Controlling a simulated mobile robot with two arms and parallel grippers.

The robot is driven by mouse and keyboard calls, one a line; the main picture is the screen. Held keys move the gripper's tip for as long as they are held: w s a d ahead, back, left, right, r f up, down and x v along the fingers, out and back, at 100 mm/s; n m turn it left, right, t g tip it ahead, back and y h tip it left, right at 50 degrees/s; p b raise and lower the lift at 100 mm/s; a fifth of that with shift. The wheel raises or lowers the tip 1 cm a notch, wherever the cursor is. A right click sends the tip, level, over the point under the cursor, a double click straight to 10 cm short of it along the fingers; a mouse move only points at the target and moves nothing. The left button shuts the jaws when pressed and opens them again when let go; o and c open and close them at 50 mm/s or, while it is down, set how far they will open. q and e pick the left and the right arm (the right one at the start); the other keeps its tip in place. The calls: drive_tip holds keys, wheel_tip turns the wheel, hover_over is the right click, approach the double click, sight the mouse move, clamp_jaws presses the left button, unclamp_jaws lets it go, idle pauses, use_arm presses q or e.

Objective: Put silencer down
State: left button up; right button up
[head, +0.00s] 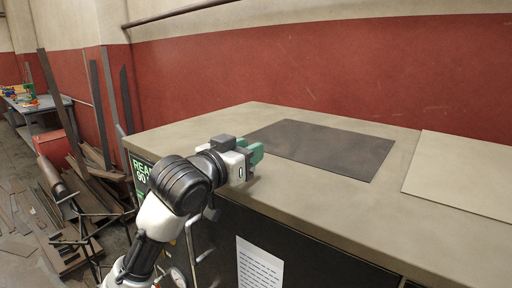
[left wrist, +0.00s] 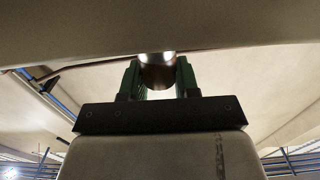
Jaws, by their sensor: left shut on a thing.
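My left gripper (head: 255,155) has green fingers and is at the front-left part of the bench top, by its front edge, in the head view. In the left wrist view the green fingers (left wrist: 158,78) are shut on a short, shiny, rounded metal piece, which I take to be the silencer (left wrist: 157,70). Only part of it shows between the fingers. In the head view the silencer is hidden by the gripper. I cannot tell whether it touches the bench. My right gripper is in neither view.
The beige bench top (head: 400,228) bears a dark grey mat (head: 325,147) just right of the gripper and a pale mat (head: 465,168) at the far right. Bare surface lies between and in front of them. Scrap planks and bars (head: 75,190) clutter the floor at left.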

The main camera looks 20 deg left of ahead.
use_arm(q)
drive_tip(key=p+x, duration=0.1)
drive_tip(key=x, duration=0.2)
drive_tip(key=shift+r, duration=0.2)
drive_tip(key=shift+d+f+p, duration=0.1)
drive_tip(key=shift+f+p, duration=0.25)
drive_tip(key=shift+f, duration=0.55)
drive_tip(key=shift+s, duration=0.1)
drive_tip(key=shift+f, duration=0.15)
drive_tip(key=o, duration=1)
drive_tip(key=shift+c, duration=0.2)
